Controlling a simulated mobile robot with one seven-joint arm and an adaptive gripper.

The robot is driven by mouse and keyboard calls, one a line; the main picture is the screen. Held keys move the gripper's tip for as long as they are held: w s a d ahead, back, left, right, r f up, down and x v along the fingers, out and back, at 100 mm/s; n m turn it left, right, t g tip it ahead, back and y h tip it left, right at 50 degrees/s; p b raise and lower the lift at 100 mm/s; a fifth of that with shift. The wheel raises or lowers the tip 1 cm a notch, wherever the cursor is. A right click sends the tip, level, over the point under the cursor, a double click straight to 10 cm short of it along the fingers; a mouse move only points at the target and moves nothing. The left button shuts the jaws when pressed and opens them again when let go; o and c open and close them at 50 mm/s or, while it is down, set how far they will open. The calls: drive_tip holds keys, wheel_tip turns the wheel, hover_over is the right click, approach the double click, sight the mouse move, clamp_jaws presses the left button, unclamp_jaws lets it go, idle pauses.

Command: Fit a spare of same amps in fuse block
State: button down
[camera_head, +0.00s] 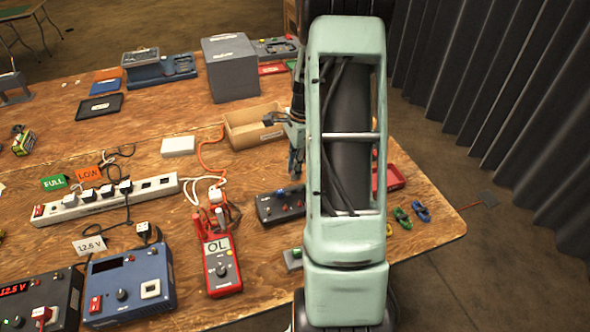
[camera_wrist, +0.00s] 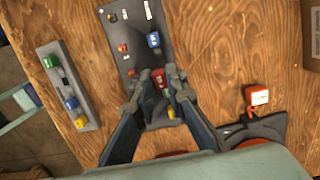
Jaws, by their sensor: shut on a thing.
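My gripper (camera_wrist: 163,80) is shut on a red fuse (camera_wrist: 158,79), over the dark fuse block (camera_wrist: 133,70). I cannot tell whether this fuse is seated or held just above the block. The block carries a blue fuse (camera_wrist: 153,40), small red parts near its left edge and a yellow piece (camera_wrist: 171,112) partly behind a finger. A grey spare holder (camera_wrist: 82,90) lies to the left with green, blue and yellow fuses. In the head view, the block (camera_head: 268,207) sits beside my arm, my gripper (camera_head: 296,170) is above its far edge, and the holder (camera_head: 292,262) is partly hidden.
A red multimeter (camera_head: 220,262) reading "OL" stands left of the block. A white power strip (camera_head: 105,199), a blue power supply (camera_head: 130,285) and cables fill the left side. An open cardboard box (camera_head: 245,130) is behind. Coloured clips (camera_head: 402,215) lie near the right edge.

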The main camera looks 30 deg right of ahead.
sight(293, 194)
drive_tip(key=shift+f+b, duration=1.85)
drive_tip(key=shift+f, duration=1)
drive_tip(key=shift+f+b, duration=0.3)
drive_tip(key=shift+f, duration=0.4)
idle(0.5)
drive_tip(key=c, duration=1.8)
unclamp_jaws()
drive_tip(key=shift+c, duration=0.2)
drive_tip(key=shift+o, duration=0.5)
drive_tip(key=shift+o, duration=1)
drive_tip(key=shift+r, duration=0.1)
drive_tip(key=shift+r+p, duration=2.75)
drive_tip(key=shift+r, duration=1)
